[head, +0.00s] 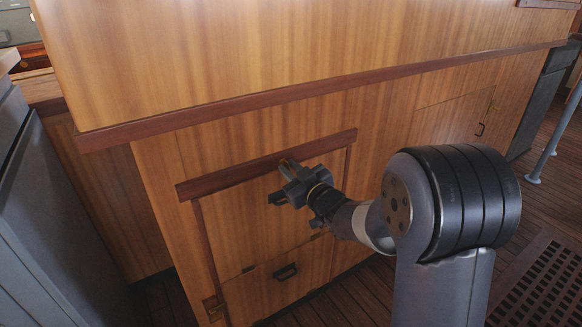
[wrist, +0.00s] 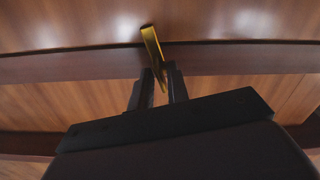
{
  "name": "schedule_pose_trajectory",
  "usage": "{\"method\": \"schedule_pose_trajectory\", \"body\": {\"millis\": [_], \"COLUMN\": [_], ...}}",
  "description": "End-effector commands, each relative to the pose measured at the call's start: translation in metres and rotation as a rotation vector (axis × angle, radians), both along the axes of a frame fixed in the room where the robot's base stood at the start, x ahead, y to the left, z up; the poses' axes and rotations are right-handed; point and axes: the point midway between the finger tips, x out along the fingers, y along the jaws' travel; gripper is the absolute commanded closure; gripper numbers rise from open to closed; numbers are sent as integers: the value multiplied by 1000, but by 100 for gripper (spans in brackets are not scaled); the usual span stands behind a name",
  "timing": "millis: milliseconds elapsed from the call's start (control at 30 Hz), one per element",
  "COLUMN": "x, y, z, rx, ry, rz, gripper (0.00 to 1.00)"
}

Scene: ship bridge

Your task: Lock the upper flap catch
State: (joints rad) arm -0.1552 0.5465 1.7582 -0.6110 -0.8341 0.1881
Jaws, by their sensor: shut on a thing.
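The upper flap (head: 246,222) is a wooden panel in the cabinet front, closed flush under a dark red-brown rail (head: 222,181). The catch (wrist: 152,45) is a small brass bar at the rail. It stands tilted in the wrist view, its upper end leaning left. In the head view the catch (head: 287,162) shows only as a small bit at my gripper's tip. My gripper (wrist: 157,84) is shut on the catch, one dark finger on each side of it. In the head view my gripper (head: 285,183) reaches the rail from the right. The catch's lower part is partly hidden between the fingers.
A long trim ledge (head: 330,91) juts out above. A grey cabinet (head: 50,215) stands at left. A floor grating (head: 540,285) lies at right.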

Motion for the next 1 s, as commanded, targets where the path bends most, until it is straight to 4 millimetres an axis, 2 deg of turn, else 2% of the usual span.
{"method": "schedule_pose_trajectory", "body": {"millis": [400,1000], "x": [0,0], "y": [0,0], "z": [-1,-2], "rx": [184,221], "ry": [128,153], "rz": [0,0], "gripper": [100,100]}}
